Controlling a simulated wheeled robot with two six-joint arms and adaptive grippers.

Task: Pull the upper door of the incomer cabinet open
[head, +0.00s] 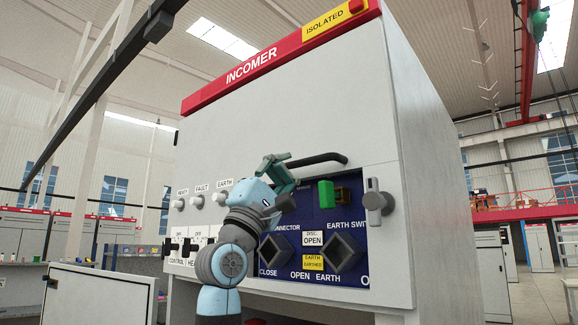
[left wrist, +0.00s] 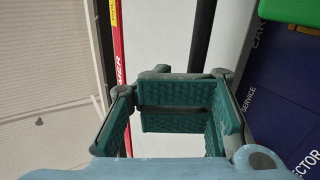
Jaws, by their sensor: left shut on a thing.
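The incomer cabinet's upper door (head: 290,115) is a plain pale panel under the red INCOMER strip in the head view. It looks flush with the cabinet front. Its black bar handle (head: 322,158) lies along the lower part of the door, above the blue control panel. My left gripper (head: 277,168) is at the left end of this handle, shut on it. In the left wrist view the teal finger pads of my left gripper (left wrist: 182,108) face each other with a dark bar between them. The fingers hide part of the handle. My right gripper is in neither view.
Just below the handle is the blue panel (head: 315,208) with two square sockets and a green block (head: 326,194). A grey latch knob (head: 377,201) sticks out at its right. Several indicator knobs (head: 200,201) are on the left. A low pale panel (head: 100,294) stands at the lower left.

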